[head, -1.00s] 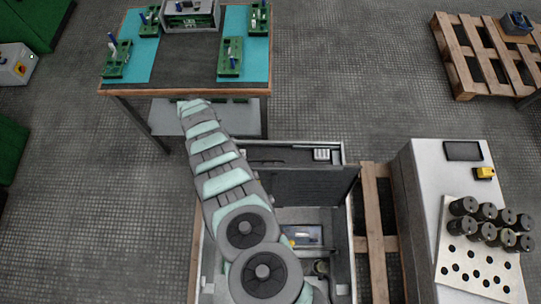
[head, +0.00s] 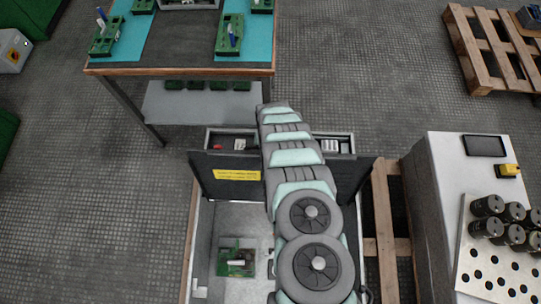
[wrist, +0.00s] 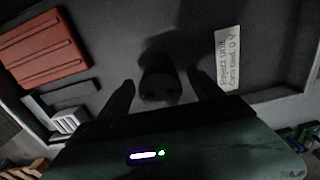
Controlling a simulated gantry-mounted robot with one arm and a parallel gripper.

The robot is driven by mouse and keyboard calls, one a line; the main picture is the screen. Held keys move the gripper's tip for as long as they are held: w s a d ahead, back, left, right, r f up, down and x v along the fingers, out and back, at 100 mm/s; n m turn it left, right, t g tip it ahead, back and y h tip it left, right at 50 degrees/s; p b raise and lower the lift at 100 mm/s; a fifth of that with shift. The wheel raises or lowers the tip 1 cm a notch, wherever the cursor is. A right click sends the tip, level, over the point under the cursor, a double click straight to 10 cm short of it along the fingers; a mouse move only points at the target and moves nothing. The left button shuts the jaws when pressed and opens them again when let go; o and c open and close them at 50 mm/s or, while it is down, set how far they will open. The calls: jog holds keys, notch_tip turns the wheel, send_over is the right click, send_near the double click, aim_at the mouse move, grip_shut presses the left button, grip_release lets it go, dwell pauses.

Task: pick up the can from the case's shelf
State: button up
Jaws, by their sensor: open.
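In the wrist view a dark round can (wrist: 158,88) with two small dark spots on its end stands on a grey surface. My gripper (wrist: 163,80) is open, with one dark finger to the left of the can and one to the right. Gaps show on both sides, and I cannot tell how deep the fingers reach. In the head view the open case (head: 205,230) stands below my arm, which hides my gripper and the can.
A white label with handwriting (wrist: 228,58) lies right of the can; a red-brown ribbed block (wrist: 40,50) and a pale slotted part (wrist: 68,122) lie left. A green board (head: 236,265) sits in the case. Dark cans (head: 488,206) stand on a panel at right. The workbench (head: 180,71) stands behind.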

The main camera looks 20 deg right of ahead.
jog(key=shift+w+f, duration=0.15)
jog(key=shift+f, duration=0.25)
notch_tip(320, 180, down, 4)
jog(key=b, duration=0.3)
jog(key=shift+f, duration=0.25)
jog(key=shift+r, duration=0.1)
grip_shut()
